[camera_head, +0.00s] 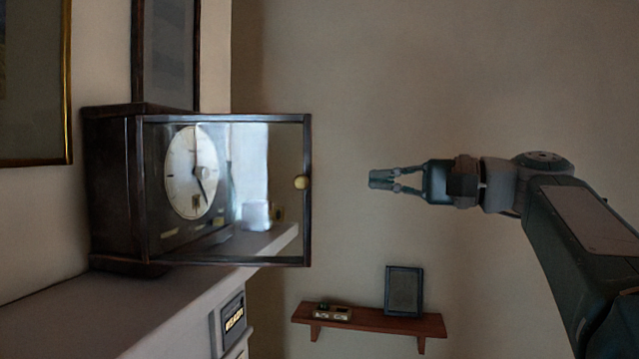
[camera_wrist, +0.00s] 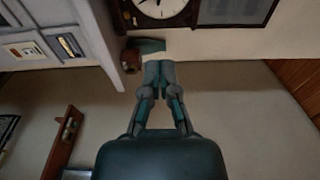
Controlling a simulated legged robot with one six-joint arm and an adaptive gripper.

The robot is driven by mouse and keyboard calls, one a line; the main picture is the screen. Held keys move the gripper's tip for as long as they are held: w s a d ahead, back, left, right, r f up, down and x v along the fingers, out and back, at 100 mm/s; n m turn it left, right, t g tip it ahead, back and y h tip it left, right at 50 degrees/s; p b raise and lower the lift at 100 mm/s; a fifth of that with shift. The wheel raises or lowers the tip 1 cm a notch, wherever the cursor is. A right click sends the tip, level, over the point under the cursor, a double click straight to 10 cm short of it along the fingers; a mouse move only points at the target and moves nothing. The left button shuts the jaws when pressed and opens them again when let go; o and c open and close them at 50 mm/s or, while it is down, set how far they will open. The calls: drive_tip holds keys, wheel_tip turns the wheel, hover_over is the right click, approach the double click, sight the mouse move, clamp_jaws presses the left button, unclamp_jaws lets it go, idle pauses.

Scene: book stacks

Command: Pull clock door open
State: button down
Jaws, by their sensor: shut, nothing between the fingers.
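The dark wooden clock (camera_head: 112,190) stands on a pale ledge at the left. Its framed glass door (camera_head: 307,230) stands out from the case toward the right, past the ledge edge, so it looks open. The pale round knob (camera_head: 302,182) is on the door's right frame. The white clock face (camera_head: 190,172) shows through the glass. In the wrist view, part of the face (camera_wrist: 162,6) shows at the top edge. My gripper (camera_head: 381,179) is shut and empty, right of the knob with a visible gap. Its closed fingertips also show in the wrist view (camera_wrist: 160,68).
The pale ledge (camera_head: 60,315) runs under the clock. A low wooden shelf (camera_head: 370,322) holds a dark frame (camera_head: 404,290) and a small device (camera_head: 330,312). Picture frames hang behind the clock. The space between door and gripper looks clear.

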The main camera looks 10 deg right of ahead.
drive_tip(key=x, duration=1)
drive_tip(key=s, duration=0.4)
drive_tip(key=shift+d, duration=0.1)
